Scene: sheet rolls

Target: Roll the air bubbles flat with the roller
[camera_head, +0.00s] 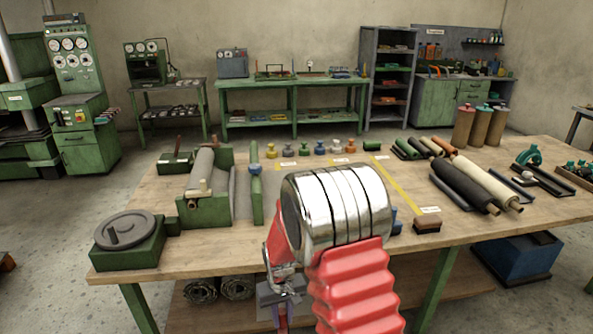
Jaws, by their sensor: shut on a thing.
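My gripper (283,277) hangs below the large chrome joint of my arm, in front of the workbench's near edge. It is small and partly blurred. It is shut on a grey thing (268,296) with a thin purple-blue part under it; I cannot tell whether this is the roller. My arm's chrome joint and red ribbed sleeve hide the middle of the bench. No sheet with air bubbles can be made out. A green roll stand (205,212) with a grey roll (203,168) stands on the bench at left.
A handwheel on a green box (125,238) is at the bench's left end. Several coloured small pieces (320,148) line the back. A black roll (460,184) and a cream roll (484,181) lie at right. A brown block (427,225) is near the front edge.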

